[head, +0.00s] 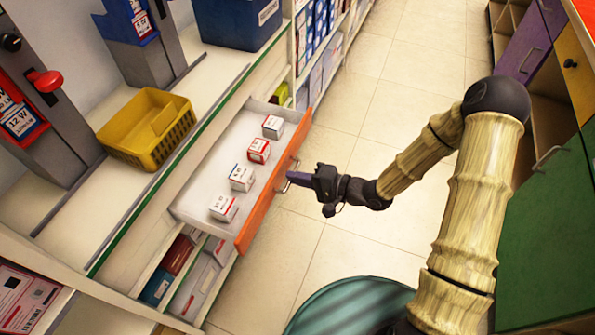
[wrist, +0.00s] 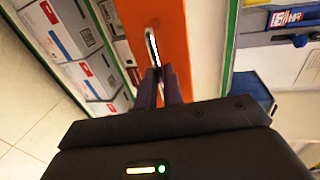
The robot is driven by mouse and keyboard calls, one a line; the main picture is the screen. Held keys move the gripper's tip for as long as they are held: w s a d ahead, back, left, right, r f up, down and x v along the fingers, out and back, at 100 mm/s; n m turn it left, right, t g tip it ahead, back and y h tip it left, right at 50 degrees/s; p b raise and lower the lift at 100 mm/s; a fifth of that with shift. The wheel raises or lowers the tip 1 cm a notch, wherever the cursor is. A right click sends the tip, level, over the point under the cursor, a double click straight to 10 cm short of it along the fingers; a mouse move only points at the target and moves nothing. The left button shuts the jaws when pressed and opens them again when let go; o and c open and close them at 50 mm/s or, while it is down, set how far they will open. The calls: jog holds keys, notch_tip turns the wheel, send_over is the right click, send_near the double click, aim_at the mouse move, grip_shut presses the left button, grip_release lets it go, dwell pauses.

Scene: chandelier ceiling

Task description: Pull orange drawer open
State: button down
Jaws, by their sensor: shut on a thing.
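The orange drawer (head: 259,213) stands pulled out from the white shelf unit in the head view. Its white inside shows, with several small boxes (head: 241,178) in a row. Its orange front also shows in the wrist view (wrist: 176,22). The metal handle (wrist: 151,45) is on that front. My gripper (head: 293,178) is at the handle, reaching in from the right. In the wrist view my gripper (wrist: 160,74) has its two dark fingers closed at the near end of the handle, shut on it.
A yellow basket (head: 147,130) sits on the counter behind the drawer. Boxes (head: 179,262) fill the shelf below. Tiled floor (head: 330,250) lies clear in front of the drawer. Green cabinets (head: 545,230) with handles stand at the right, behind my arm.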

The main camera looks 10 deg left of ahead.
jog(key=c, duration=1.5)
grip_release()
jog(key=shift+c, duration=0.2)
jog(key=p+v, duration=0.3)
jog(key=v, duration=1.4)
jog(key=shift+d+p, duration=0.25)
jog(key=shift+p, duration=0.1)
